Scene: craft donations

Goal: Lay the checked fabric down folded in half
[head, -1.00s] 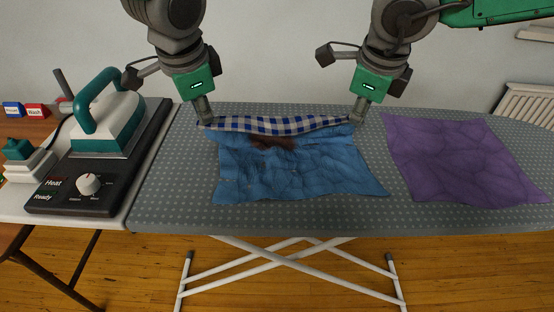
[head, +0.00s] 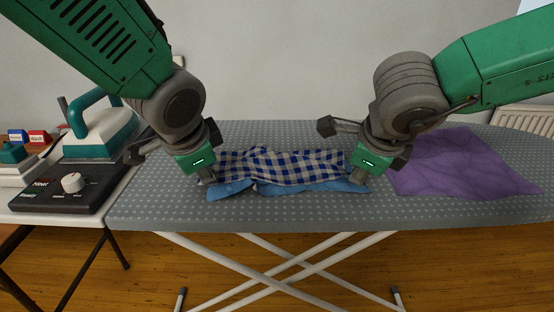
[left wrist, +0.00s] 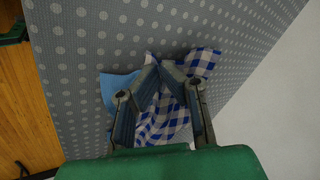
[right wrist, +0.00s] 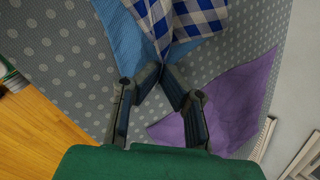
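The checked fabric (head: 275,168) lies on the ironing board as a folded-over strip, its blue-and-white checked side up and rumpled. A plain blue layer (head: 300,187) shows along its near edge and corners. My left gripper (head: 206,180) is shut on the fabric's left corner, close to the board; in the left wrist view its fingertips (left wrist: 160,70) come together on the cloth. My right gripper (head: 356,181) is shut on the right corner; in the right wrist view its fingertips (right wrist: 165,72) pinch the checked cloth (right wrist: 190,18). The inside of the fold is hidden.
A dotted grey ironing board (head: 290,212) lies underneath, with bare room in front of the fabric. A purple cloth (head: 465,170) lies right beside my right gripper. An iron (head: 95,130) and a heat control box (head: 65,190) stand on the left table.

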